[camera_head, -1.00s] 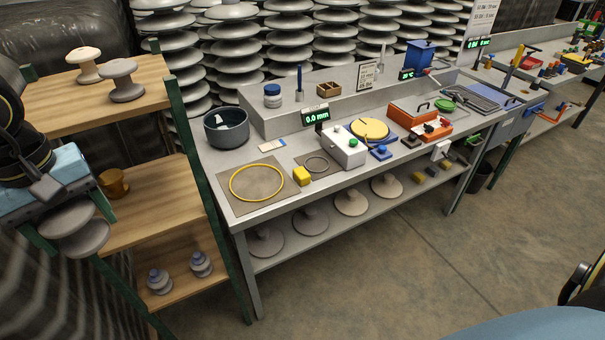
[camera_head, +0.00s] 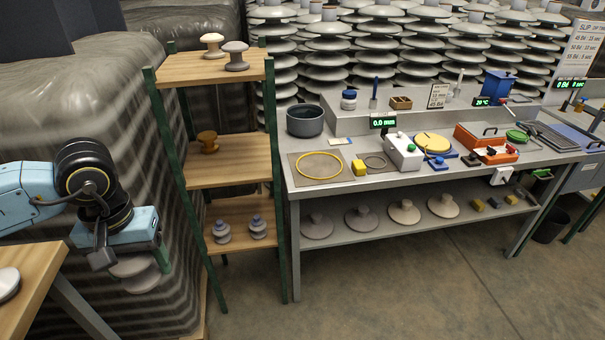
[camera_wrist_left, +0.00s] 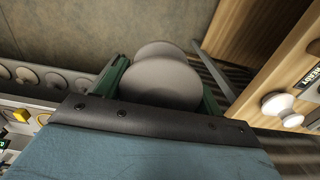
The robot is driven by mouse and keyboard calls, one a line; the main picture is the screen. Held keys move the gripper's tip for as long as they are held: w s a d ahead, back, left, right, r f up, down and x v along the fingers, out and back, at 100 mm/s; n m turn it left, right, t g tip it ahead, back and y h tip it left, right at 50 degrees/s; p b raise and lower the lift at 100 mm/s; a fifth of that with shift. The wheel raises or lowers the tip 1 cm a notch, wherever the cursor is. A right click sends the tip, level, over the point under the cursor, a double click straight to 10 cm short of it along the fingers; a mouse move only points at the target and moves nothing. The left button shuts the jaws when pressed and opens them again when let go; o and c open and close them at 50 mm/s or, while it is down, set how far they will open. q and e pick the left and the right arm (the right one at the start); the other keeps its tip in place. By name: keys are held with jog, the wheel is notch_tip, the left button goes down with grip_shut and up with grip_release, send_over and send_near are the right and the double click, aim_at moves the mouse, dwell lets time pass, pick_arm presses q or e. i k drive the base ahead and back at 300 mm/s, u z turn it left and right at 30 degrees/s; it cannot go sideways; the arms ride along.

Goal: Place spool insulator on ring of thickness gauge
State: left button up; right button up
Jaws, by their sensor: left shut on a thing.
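My left gripper (camera_head: 146,256) is shut on a grey spool insulator (camera_head: 138,276), held in the air left of the wooden shelf. In the left wrist view the spool (camera_wrist_left: 160,82) shows two pale round flanges between the green fingers. The thickness gauge (camera_head: 403,152) is a white box with a green button on the grey bench, with a display (camera_head: 383,122) reading 0.0 mm. Its small dark ring (camera_head: 375,155) lies on a mat to its left, and appears empty. My right gripper is out of view.
A wooden shelf (camera_head: 227,174) stands between my left arm and the bench (camera_head: 290,184). A white spool (camera_head: 212,45) and a grey spool (camera_head: 236,56) stand on its top. A yellow ring (camera_head: 320,165) and yellow block (camera_head: 359,168) lie left of the gauge ring. Floor before the bench is clear.

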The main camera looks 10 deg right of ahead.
aim_at(376, 163)
jog(key=u, duration=0.05)
jog(key=k, duration=0.45)
jog(key=z, duration=1.45)
jog(key=i, duration=2.2)
jog(key=u, duration=0.7)
